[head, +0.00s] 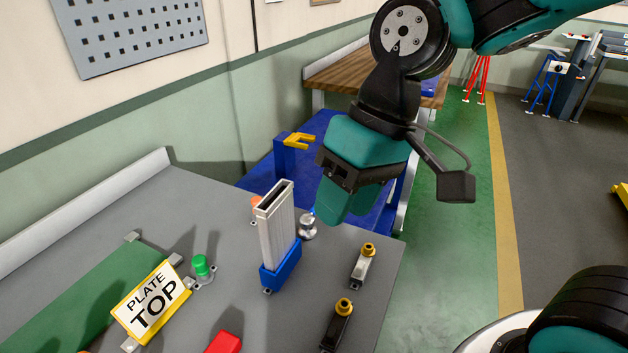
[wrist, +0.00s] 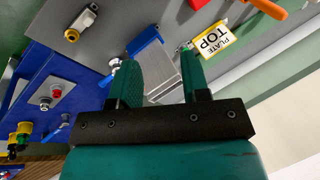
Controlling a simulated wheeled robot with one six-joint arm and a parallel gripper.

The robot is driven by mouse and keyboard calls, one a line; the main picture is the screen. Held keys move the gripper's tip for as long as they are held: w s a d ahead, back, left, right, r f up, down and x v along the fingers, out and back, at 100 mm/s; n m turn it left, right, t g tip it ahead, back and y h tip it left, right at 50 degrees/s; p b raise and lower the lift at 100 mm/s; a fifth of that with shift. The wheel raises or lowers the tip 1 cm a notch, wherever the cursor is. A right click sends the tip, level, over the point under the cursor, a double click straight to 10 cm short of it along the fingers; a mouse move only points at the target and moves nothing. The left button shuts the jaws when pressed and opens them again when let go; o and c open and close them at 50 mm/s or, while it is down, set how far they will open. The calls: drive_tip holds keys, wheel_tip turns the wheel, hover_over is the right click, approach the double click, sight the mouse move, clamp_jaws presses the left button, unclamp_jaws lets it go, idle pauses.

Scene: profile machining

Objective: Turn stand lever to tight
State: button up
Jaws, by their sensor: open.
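The blue stand (head: 281,268) sits on the grey table and holds an upright silver profile (head: 277,228). Right behind it is a small round metal part (head: 307,228) with a bit of blue at its top; I cannot tell whether this is the stand lever, or its setting. My gripper (head: 345,205) hangs above and to the right of the stand, pointing down, apart from the profile. In the wrist view my gripper (wrist: 158,62) has its two teal fingers spread with nothing clearly held. The blue stand (wrist: 146,40) and the metal part (wrist: 114,65) show near the left finger.
A "PLATE TOP" sign (head: 151,303) and a green button (head: 202,266) stand left of the stand. Two brass-topped fittings (head: 363,265) (head: 337,325) are at the table's right edge. A red part (head: 223,343) lies in front. A yellow fork-shaped holder (head: 299,141) is behind.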

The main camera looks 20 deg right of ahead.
drive_tip(key=w+d+r+m+g+p, duration=0.1)
drive_tip(key=w+r+m+p, duration=0.25)
drive_tip(key=w, duration=0.75)
drive_tip(key=w+d+f+m+g+p, duration=0.1)
drive_tip(key=w+d+f+m+p, duration=0.3)
drive_tip(key=w, duration=0.4)
drive_tip(key=w+d+f+m+g+p, duration=0.1)
drive_tip(key=w+d+f+m+p, duration=0.2)
drive_tip(key=w+m, duration=0.4)
drive_tip(key=shift+n+h, duration=0.4)
drive_tip(key=shift+n, duration=0.05)
drive_tip(key=p+x, duration=0.1)
drive_tip(key=x, duration=0.4)
drive_tip(key=p+x, duration=0.1)
drive_tip(key=x, duration=0.4)
drive_tip(key=w+d+p+x, duration=0.1)
drive_tip(key=p+x, duration=0.1)
drive_tip(key=x, duration=0.4)
drive_tip(key=shift+f, duration=0.3)
drive_tip(key=shift+c, duration=0.4)
clamp_jaws()
